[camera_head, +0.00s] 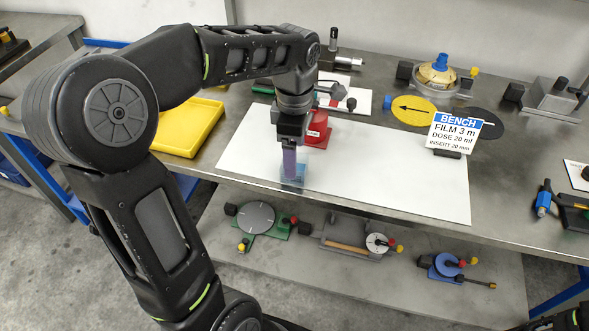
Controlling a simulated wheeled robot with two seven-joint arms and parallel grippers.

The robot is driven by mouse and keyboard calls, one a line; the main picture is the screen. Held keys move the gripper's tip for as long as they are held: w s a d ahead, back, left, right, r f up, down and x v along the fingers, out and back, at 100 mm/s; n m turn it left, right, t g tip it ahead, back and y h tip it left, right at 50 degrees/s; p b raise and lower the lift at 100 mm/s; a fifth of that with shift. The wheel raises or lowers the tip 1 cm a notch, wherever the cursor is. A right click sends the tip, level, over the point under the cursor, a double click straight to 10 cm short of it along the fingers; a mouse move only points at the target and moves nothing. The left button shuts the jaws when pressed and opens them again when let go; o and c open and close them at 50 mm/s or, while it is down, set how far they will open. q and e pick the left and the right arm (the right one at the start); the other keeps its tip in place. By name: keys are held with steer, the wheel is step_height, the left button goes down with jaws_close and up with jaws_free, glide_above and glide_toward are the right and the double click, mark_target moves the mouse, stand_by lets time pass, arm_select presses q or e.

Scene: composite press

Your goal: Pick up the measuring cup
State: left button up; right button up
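A small clear, bluish cup (296,176), which looks like the measuring cup, stands on the white mat (390,175) near its front left edge. My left gripper (289,172) points straight down at the cup, and its fingers overlap the cup in the picture. I see the fingers nearly edge-on, so I cannot tell whether they are closed on its wall. The cup appears to rest on the mat.
A red block (318,130) stands just behind my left gripper. A yellow tray (193,128) lies to the left. A bench sign (455,133) and a yellow disc (413,111) are at the right. The mat's right half is clear. A lower shelf (330,278) holds several fixtures.

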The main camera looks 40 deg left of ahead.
arm_select(q)
step_height(320, 180, down, 4)
steer(key=shift+f, duration=0.25)
steer(key=shift+c, duration=0.6)
steer(key=c, duration=1.5)
steer(key=shift+o, duration=0.2)
step_height(320, 180, up, 10)
